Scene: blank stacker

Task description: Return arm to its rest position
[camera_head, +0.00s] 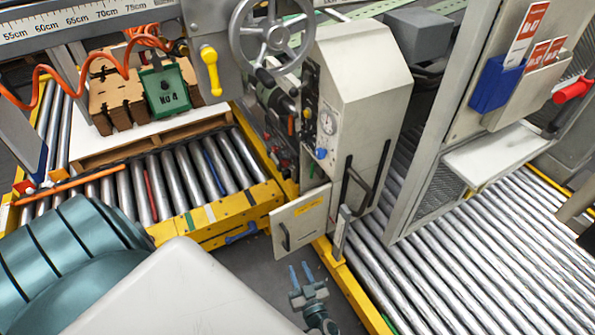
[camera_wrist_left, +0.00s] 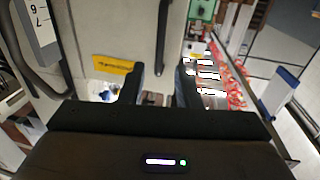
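My left gripper (camera_head: 299,270) shows at the bottom middle of the head view, with two thin bluish fingers apart and nothing visible between them. It is in front of the open cabinet door (camera_head: 301,219) and looks clear of it. In the left wrist view the dark fingers of my left gripper (camera_wrist_left: 160,88) stand apart, with only background between them. The cabinet panel with a yellow label (camera_wrist_left: 114,64) lies beyond the fingers. My right gripper is not in view.
A grey machine cabinet (camera_head: 360,90) with a gauge and handwheel (camera_head: 273,36) stands beyond the gripper. Roller conveyors lie left (camera_head: 180,178) and right (camera_head: 480,245), with yellow rails (camera_head: 345,285). Brown blanks (camera_head: 108,98) sit on the left. Grey floor (camera_head: 262,262) shows beside the gripper.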

